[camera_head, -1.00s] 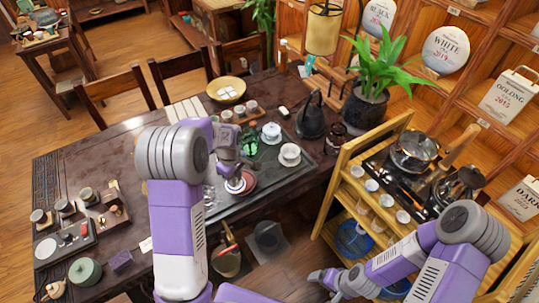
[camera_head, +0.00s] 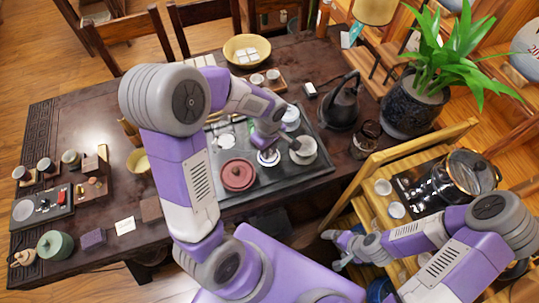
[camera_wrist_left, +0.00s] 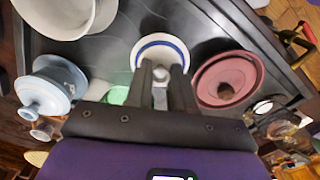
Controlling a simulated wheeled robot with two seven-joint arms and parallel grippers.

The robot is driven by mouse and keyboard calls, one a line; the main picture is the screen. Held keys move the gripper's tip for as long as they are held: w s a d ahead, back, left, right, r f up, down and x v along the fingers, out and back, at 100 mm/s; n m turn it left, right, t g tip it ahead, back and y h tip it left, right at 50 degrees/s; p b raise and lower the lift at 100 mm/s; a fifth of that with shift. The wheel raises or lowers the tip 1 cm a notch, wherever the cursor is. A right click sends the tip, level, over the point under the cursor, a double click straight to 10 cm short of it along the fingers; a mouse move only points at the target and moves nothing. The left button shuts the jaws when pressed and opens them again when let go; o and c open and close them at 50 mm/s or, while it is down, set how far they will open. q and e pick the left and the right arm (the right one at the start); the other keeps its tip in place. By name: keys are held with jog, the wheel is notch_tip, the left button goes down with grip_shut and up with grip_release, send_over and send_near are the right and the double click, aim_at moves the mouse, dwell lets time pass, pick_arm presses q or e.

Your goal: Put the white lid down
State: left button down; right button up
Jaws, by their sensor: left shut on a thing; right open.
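The white lid (camera_head: 268,158) has a blue ring and a small knob; it also shows in the left wrist view (camera_wrist_left: 160,44). My left gripper (camera_wrist_left: 160,76) is shut on the lid's knob. The lid is over the dark tea tray (camera_head: 288,181), between a red-brown lidded pot (camera_head: 237,175) and a white bowl (camera_head: 304,151). I cannot tell whether the lid touches the tray. In the left wrist view the red-brown pot (camera_wrist_left: 228,78) is at right and the white bowl (camera_wrist_left: 62,22) at upper left. My right gripper (camera_head: 339,250) is open and empty, low beside the wooden cart.
A pale blue-white lidded cup (camera_head: 290,118) stands behind the lid. A dark kettle (camera_head: 341,103) and a potted plant (camera_head: 410,104) are further right. The wooden cart (camera_head: 372,190) stands at right. The tray's front right part is bare.

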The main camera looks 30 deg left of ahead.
pick_arm(q)
notch_tip(320, 180, down, 4)
jog(key=shift+r+b, duration=0.25)
jog(key=shift+b, duration=0.25)
jog(key=shift+f, duration=0.15)
jog(key=shift+w, duration=0.1)
jog(key=shift+f, duration=0.15)
jog(key=c, duration=1)
grip_release()
jog(key=shift+o, duration=0.2)
